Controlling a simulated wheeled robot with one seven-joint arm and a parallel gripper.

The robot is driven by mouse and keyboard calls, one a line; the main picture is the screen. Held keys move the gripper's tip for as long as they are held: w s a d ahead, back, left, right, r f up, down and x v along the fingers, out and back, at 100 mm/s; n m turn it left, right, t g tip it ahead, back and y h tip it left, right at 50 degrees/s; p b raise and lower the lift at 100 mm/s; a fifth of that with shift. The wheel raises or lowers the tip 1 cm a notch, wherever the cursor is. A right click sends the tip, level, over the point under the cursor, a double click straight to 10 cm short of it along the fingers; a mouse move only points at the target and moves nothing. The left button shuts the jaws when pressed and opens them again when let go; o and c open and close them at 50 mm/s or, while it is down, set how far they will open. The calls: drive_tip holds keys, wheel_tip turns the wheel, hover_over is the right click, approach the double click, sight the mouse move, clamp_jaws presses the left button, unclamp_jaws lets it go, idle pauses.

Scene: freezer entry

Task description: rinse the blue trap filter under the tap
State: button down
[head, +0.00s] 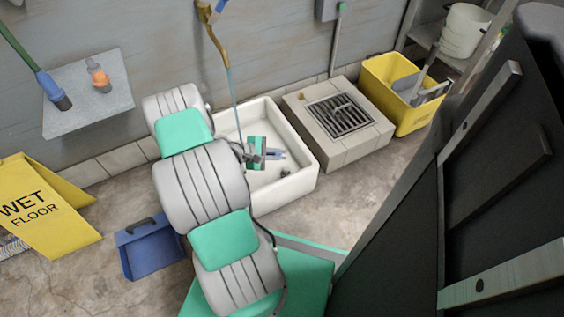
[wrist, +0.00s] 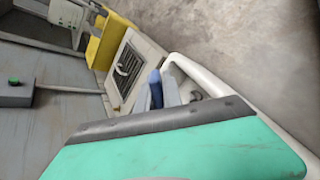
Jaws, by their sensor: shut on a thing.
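My gripper (head: 268,154) is low over the white floor sink (head: 300,184), inside its rim. It is shut on the blue trap filter (head: 277,155), of which only a small part shows beyond the fingers. In the wrist view a blue piece of the filter (wrist: 155,88) shows beside a pale grey finger, past the green gripper body that hides the rest. The brass tap (head: 216,38) is on the wall above the sink. A thin pale blue stream (head: 232,92) runs down from it to near my wrist, left of the filter. I cannot tell whether it touches the filter.
A floor drain grate (head: 341,114) in a raised tiled block is right of the sink, with a yellow bucket (head: 409,118) beyond. A wall shelf (head: 87,100), yellow wet-floor sign (head: 40,205) and blue dustpan (head: 150,248) are left. A dark door (head: 480,180) fills the right.

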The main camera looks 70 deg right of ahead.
drive_tip(key=w+d+f+b, duration=0.4)
drive_tip(key=w+d+b, duration=0.4)
drive_tip(key=w+d, duration=0.4)
drive_tip(key=shift+f+b, duration=0.15)
drive_tip(key=shift+b, duration=0.25)
drive_tip(key=shift+w+d, duration=0.1)
